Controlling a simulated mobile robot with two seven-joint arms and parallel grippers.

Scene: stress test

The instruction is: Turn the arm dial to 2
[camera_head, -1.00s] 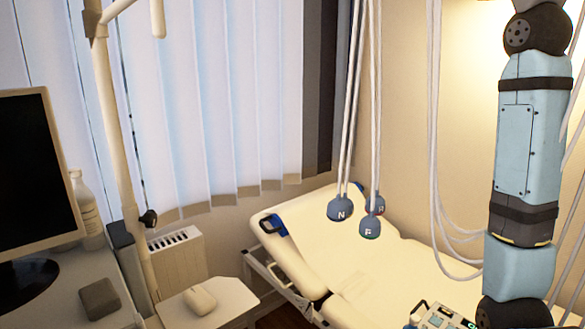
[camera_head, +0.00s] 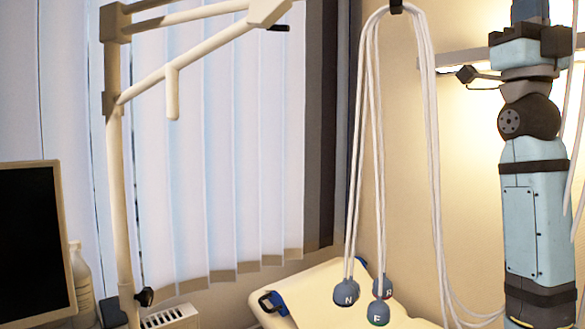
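No dial with readable numbers shows in the head view. A small dark knob (camera_head: 145,297) sits on the cream pole at the left, too small to show any marking. The cream jointed arm (camera_head: 200,15) reaches right from the top of that pole, with a dark lever under its end. My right arm (camera_head: 535,215) stands upright at the right, light blue with dark joints. Its upper end runs out of the top edge, and I cannot make out gripper fingers there. My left gripper is not in view.
Grey-blue bulbs marked N (camera_head: 346,292), F (camera_head: 379,313) and R hang on white cables left of my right arm. Behind them is a cream bed (camera_head: 320,290). A monitor (camera_head: 28,245) and white bottle (camera_head: 80,285) stand at the left before vertical blinds.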

